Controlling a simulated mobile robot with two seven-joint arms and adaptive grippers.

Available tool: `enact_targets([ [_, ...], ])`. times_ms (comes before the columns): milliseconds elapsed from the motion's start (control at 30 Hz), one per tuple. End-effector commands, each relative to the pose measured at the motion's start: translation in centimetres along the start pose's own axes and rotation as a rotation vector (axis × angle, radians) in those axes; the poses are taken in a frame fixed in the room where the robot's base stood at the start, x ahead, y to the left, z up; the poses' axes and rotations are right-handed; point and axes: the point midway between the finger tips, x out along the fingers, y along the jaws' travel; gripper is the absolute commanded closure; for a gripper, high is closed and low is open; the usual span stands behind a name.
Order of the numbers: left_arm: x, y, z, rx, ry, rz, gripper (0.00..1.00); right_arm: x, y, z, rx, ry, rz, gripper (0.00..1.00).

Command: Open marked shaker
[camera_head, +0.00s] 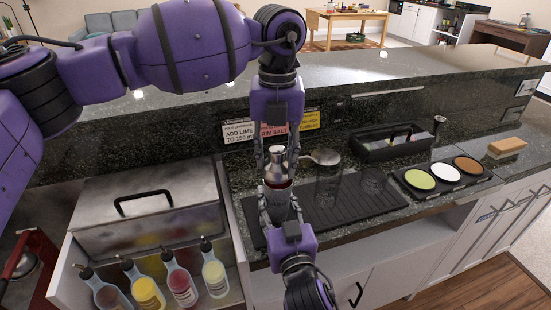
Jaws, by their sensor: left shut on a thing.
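The metal shaker (277,182) stands upright near the counter's front edge, with a silver upper part and a dark reddish band below it. My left gripper (277,164) comes down from above and is shut on the shaker's upper part. My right gripper (280,194) reaches up from the front, with one finger on each side of the shaker's lower body, and looks shut on it. The fingers hide parts of the shaker's sides. I cannot tell whether its top and body are apart.
A clear glass (328,185) and a lower glass (373,182) stand on the black ribbed mat (345,212) to the right. A black caddy (410,150) and a tray of coloured rounds (440,192) lie beyond. An open drawer (240,285) with several bottles (181,285) is at left.

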Motion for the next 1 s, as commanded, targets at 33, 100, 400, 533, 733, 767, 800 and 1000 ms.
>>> enact_targets([
  [33,-0.1,0.0,0.0,0.0,0.0,0.0,0.94,0.0,0.0,0.2,0.001,-0.004,0.0,1.0],
  [100,-0.2,0.0,0.0,0.0,0.0,0.0,0.94,0.0,0.0,0.2,0.001,-0.004,0.0,1.0],
  [400,-0.3,0.0,0.0,0.0,-0.001,-0.001,0.94,0.0,0.0,0.2,0.001,-0.004,0.0,1.0],
  [533,-1.4,0.0,0.1,-0.001,-0.002,-0.001,0.94,0.0,0.0,0.2,0.001,-0.004,0.0,1.0],
  [733,-3.9,-0.1,0.0,0.0,-0.001,-0.001,0.94,0.0,0.0,0.2,0.001,-0.004,0.0,1.0],
  [767,-4.0,-0.1,0.0,0.0,0.0,-0.001,0.94,0.0,0.0,0.2,0.001,-0.004,0.0,1.0],
  [800,-4.2,-0.1,0.0,0.0,0.0,-0.001,0.94,0.0,0.0,0.2,0.001,-0.004,0.0,1.0],
  [1000,-4.2,-0.1,0.0,0.0,0.001,0.0,0.94,0.0,0.0,0.2,0.001,-0.004,0.0,0.53],
])
